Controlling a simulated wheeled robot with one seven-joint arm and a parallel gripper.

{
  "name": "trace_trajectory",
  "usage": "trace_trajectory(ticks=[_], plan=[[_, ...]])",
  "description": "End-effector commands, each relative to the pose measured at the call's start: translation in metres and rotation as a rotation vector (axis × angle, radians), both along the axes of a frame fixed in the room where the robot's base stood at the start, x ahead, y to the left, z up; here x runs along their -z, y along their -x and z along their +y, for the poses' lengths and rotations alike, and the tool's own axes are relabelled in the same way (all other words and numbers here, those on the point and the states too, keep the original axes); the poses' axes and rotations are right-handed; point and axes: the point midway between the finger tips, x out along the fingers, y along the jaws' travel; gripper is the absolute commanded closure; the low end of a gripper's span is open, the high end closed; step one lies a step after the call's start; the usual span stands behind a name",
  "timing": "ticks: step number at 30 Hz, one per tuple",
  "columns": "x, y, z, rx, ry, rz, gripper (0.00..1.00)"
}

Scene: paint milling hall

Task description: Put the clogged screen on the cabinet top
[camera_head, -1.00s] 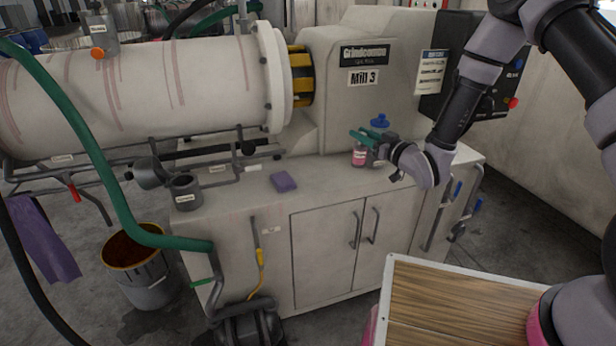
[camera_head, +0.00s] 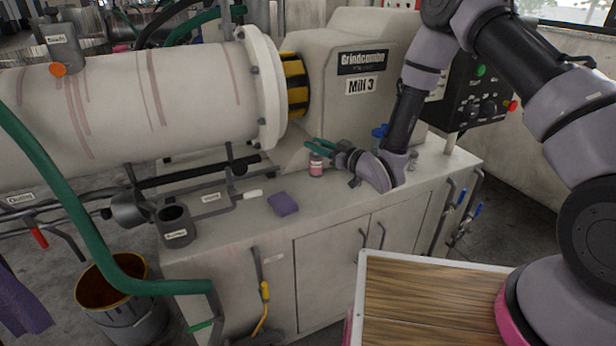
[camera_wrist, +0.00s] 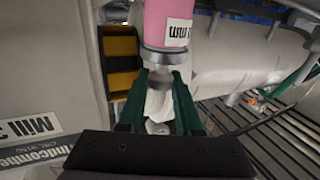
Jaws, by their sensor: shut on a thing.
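The clogged screen looks like a small pink cylinder with a white label and a metal collar. In the head view the screen (camera_head: 316,166) hangs upright at my gripper, over the back of the cabinet top (camera_head: 345,197). I cannot tell whether its bottom touches the surface. In the wrist view the screen (camera_wrist: 168,22) is at the top, its label partly cut off. My gripper (camera_head: 318,147) has green fingers shut on the screen's collar end. The fingers also show in the wrist view (camera_wrist: 162,85), one on each side of that end.
A purple cloth (camera_head: 283,203) lies left of the screen. A grey cup (camera_head: 175,228) stands at the cabinet's left end. A blue-topped item (camera_head: 379,137) is behind my arm. The mill housing (camera_head: 345,100) rises behind. The cabinet's front middle is clear.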

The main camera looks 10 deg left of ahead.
Motion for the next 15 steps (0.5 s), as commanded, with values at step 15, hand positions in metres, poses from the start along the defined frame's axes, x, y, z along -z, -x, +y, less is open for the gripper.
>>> trace_trajectory(ticks=[15], plan=[[0.066, 0.001, 0.001, -0.002, 0.000, 0.000, 1.00]])
